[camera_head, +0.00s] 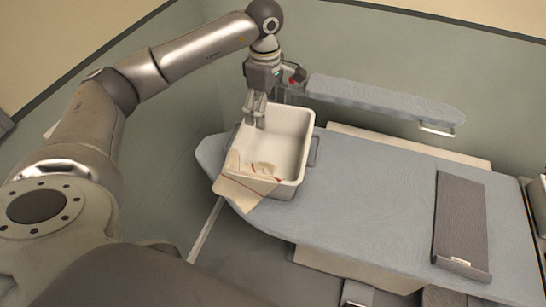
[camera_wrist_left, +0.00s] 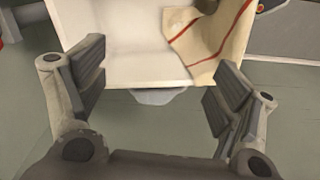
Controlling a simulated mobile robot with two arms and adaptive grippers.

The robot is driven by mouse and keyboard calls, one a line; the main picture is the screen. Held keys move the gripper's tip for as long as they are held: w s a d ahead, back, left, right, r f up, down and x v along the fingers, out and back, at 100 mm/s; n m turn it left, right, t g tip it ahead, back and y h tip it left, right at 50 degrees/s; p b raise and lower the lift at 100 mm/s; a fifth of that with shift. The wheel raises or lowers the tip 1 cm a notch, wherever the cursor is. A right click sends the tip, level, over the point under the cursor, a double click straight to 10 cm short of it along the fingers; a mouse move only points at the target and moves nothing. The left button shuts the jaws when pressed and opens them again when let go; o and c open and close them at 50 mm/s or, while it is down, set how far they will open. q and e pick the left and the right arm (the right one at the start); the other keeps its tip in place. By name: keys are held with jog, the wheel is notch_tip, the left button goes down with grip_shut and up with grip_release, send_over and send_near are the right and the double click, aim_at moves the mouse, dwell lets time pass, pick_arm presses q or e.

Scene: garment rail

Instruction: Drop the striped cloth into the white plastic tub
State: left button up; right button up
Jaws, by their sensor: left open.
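The white plastic tub (camera_head: 292,117) stands on the grey-blue ironing board near its left end. The cream cloth with red stripes (camera_head: 245,190) lies over the tub's near left corner, part inside and part hanging outside over the rim. In the left wrist view the cloth (camera_wrist_left: 208,38) shows at the upper right, against the tub (camera_wrist_left: 120,55). My left gripper (camera_head: 255,112) is open and empty, pointing down by the tub's far left side, apart from the cloth. In the left wrist view its fingers (camera_wrist_left: 160,65) stand wide apart. My right gripper is not seen.
The ironing board (camera_head: 370,200) has free room right of the tub. A narrow padded board (camera_head: 385,100) stands behind the tub. A wall rises close behind my left arm.

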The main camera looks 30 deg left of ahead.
pick_arm(q)
notch_tip(320, 180, up, 12)
dwell(0.5)
